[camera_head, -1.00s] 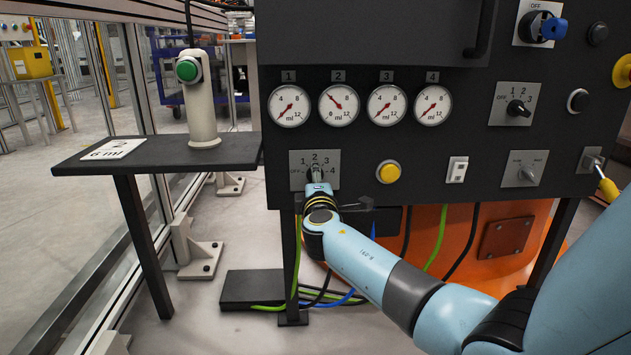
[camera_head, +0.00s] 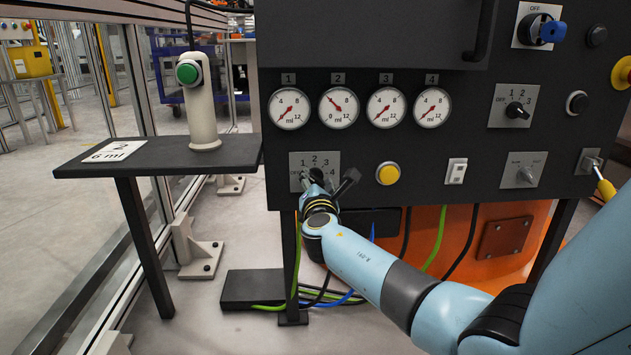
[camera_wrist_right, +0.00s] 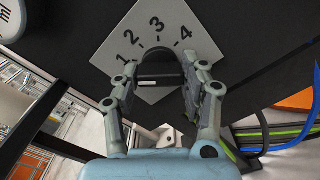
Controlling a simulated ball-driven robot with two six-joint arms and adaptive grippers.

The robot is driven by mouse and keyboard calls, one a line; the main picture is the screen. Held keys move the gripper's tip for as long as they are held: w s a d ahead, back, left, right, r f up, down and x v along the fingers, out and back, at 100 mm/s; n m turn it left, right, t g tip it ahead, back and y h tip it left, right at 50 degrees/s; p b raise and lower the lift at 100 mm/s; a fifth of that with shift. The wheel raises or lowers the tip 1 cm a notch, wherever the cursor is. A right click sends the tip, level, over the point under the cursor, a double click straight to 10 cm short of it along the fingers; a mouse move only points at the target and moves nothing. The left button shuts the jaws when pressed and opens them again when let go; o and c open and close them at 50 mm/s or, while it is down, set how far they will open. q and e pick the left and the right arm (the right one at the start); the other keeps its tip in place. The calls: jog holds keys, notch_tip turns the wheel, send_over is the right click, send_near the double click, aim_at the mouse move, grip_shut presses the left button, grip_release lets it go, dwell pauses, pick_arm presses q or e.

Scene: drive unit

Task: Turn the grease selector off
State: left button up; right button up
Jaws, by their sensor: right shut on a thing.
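The grease selector plate (camera_head: 328,158) is a grey square low on the left of the dark panel, marked 1 to 4 around its dial. The OFF mark is largely covered by my right gripper (camera_head: 313,178). In the right wrist view the tilted plate (camera_wrist_right: 112,47) shows 1, 2, 3 and 4, with the dark selector knob (camera_wrist_right: 160,70) between my two fingers. My right gripper (camera_wrist_right: 164,86) is shut on the knob. Which mark the knob points to is hard to tell. My left gripper is not in view.
Several gauges (camera_head: 338,107) sit above the selector, and a yellow button (camera_head: 388,173) is to its right. A side shelf (camera_head: 170,158) at left holds a post with a green button (camera_head: 187,71) and a "2 / 6 ml" card (camera_head: 112,151). Cables hang below the panel.

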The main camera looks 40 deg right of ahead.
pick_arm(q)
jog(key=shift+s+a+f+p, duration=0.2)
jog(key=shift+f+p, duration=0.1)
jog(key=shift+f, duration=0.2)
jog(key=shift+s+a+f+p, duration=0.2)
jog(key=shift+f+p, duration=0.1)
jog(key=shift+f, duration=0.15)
pick_arm(e)
jog(key=n, duration=0.6)
jog(key=shift+f, duration=0.1)
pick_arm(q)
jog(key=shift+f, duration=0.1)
pick_arm(e)
jog(key=o, duration=1.1)
jog(key=shift+o, duration=0.3)
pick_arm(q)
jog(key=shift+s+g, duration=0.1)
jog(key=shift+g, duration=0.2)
pick_arm(e)
jog(key=v, duration=1.2)
